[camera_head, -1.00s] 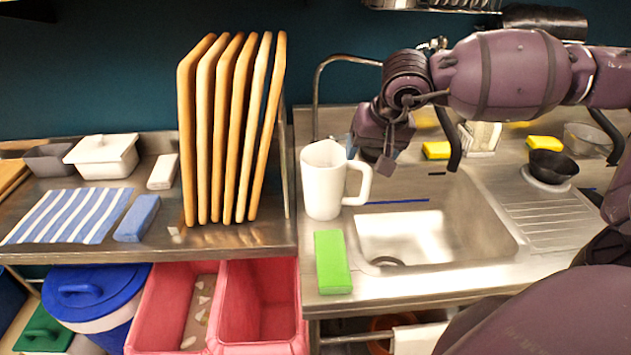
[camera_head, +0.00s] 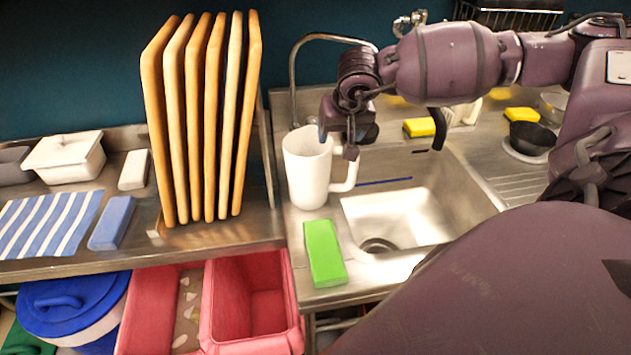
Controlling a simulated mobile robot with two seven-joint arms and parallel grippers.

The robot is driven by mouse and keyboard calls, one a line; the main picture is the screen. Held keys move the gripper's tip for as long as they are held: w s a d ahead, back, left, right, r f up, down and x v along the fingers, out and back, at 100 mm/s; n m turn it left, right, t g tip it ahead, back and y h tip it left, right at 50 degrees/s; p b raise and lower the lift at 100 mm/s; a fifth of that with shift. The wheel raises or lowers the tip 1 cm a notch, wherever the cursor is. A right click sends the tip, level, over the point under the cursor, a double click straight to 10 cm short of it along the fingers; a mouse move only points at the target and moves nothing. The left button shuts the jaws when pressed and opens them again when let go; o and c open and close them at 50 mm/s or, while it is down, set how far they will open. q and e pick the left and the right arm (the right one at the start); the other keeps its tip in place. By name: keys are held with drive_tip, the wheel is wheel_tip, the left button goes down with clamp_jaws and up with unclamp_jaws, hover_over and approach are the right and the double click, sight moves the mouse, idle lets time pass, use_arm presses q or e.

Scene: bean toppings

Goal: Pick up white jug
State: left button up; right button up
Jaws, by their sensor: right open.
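The white jug (camera_head: 306,172) stands upright on the metal counter at the left edge of the sink, its handle towards the right. My right gripper (camera_head: 338,145) is at the jug's upper right side, above the handle, with its fingers open. One finger overlaps the top of the handle in the picture; I cannot tell whether it touches. The gripper hides part of the jug's rim and handle. My left gripper is not in view.
A green sponge (camera_head: 324,252) lies in front of the jug. The sink basin (camera_head: 400,217) is to the right, with a faucet (camera_head: 293,75) behind. Upright wooden boards (camera_head: 190,125) stand close on the left. Red bins (camera_head: 250,305) are below.

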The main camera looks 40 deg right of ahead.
sight(321, 173)
drive_tip(key=x, duration=0.4)
drive_tip(key=shift+w+d, duration=0.1)
drive_tip(key=shift+w, duration=0.05)
clamp_jaws()
idle(1.3)
